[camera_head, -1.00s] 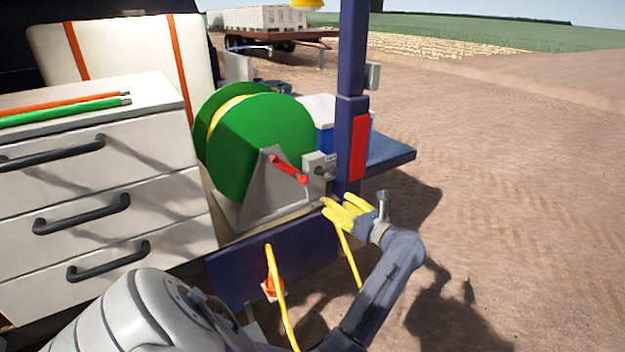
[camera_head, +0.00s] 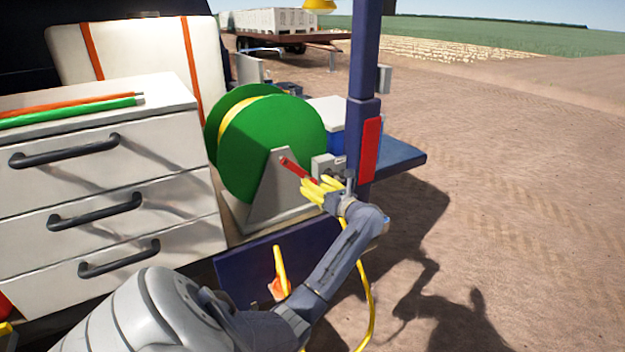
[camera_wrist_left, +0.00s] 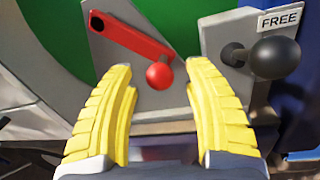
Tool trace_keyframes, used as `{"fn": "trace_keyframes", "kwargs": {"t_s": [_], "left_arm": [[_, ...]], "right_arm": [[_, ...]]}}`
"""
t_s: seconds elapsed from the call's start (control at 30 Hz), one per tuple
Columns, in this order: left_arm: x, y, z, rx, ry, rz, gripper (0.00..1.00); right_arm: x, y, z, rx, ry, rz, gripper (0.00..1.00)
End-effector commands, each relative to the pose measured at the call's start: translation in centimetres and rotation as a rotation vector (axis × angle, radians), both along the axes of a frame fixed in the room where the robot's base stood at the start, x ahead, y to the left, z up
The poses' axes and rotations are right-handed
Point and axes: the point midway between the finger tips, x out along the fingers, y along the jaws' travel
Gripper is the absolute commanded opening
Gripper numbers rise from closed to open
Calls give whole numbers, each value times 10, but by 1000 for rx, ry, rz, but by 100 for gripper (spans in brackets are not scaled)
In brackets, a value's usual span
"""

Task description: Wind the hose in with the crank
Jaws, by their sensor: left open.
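The green hose reel (camera_head: 262,150) with yellow hose wound in it stands on a grey bracket (camera_head: 270,185). Its red crank (camera_head: 297,168) slants down to the right; the wrist view shows the crank arm (camera_wrist_left: 128,38) and its round red knob (camera_wrist_left: 160,76). My left gripper (camera_head: 318,186) is open, its yellow fingers around the knob's end of the crank in the head view. In the left wrist view the knob lies ahead of and between the open fingers (camera_wrist_left: 160,95), with gaps on both sides. The loose yellow hose (camera_head: 367,300) hangs below my arm. My right gripper is not in view.
A black-knobbed lever (camera_wrist_left: 272,57) beside a "FREE" label (camera_wrist_left: 280,20) is close to the right finger. A blue post with a red panel (camera_head: 370,148) stands right of the reel. White drawers (camera_head: 110,190) are at left.

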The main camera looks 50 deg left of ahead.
Motion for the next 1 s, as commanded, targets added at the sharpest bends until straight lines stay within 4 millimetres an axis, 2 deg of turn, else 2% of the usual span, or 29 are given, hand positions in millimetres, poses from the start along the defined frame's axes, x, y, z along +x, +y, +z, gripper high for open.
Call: {"fn": "trace_keyframes", "kwargs": {"t_s": [0.2,0.6,1.0], "left_arm": [[1,13,0,0,1,0,52],[1,16,0,0,0,0,53],[1,15,0,-1,0,0,6]], "right_arm": [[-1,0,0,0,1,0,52],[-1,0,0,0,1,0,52],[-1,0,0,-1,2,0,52]]}}
